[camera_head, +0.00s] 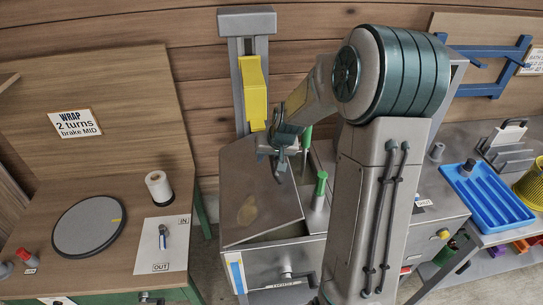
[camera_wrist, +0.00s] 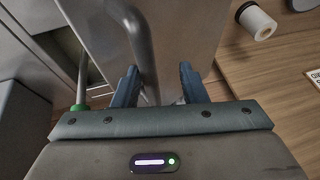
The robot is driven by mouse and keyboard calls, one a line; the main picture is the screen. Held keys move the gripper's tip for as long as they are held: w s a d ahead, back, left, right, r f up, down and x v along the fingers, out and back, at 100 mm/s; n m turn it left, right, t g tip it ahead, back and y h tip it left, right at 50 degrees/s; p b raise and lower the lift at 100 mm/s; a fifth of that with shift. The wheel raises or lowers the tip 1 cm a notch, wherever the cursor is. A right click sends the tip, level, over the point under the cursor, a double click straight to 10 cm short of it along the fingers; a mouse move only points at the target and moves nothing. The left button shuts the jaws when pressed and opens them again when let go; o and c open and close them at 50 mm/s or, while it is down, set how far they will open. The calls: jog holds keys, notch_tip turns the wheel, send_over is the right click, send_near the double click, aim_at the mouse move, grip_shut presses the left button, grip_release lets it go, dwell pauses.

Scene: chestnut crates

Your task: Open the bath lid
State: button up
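The bath (camera_head: 275,265) is a grey metal box in the middle of the head view. Its flat metal lid (camera_head: 265,205) looks tilted, with a dark wedge-shaped gap along its front edge. My gripper (camera_head: 280,150) is at the lid's upper right edge. In the wrist view, my two blue fingers (camera_wrist: 160,85) stand apart on either side of a round metal bar (camera_wrist: 143,45), which looks like the lid's handle. The lid panel (camera_wrist: 185,30) lies behind the bar.
Green-handled tools (camera_head: 321,185) stand right of the lid. A post with a yellow part (camera_head: 254,90) rises behind the bath. A wooden bench (camera_head: 120,200) with a round turntable (camera_head: 88,228) and a white roll (camera_head: 158,188) is at left. A blue tray (camera_head: 487,195) is at right.

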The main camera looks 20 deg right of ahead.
jog(key=shift+d+r, duration=0.15)
jog(key=shift+d+r, duration=0.1)
jog(key=shift+r, duration=0.1)
jog(key=shift+s+r, duration=0.2)
jog(key=shift+r, duration=0.1)
jog(key=b+v, duration=0.1)
jog(key=v, duration=1.1)
jog(key=shift+s+r+b, duration=0.15)
jog(key=shift+r+b, duration=0.1)
jog(key=shift+b, duration=0.05)
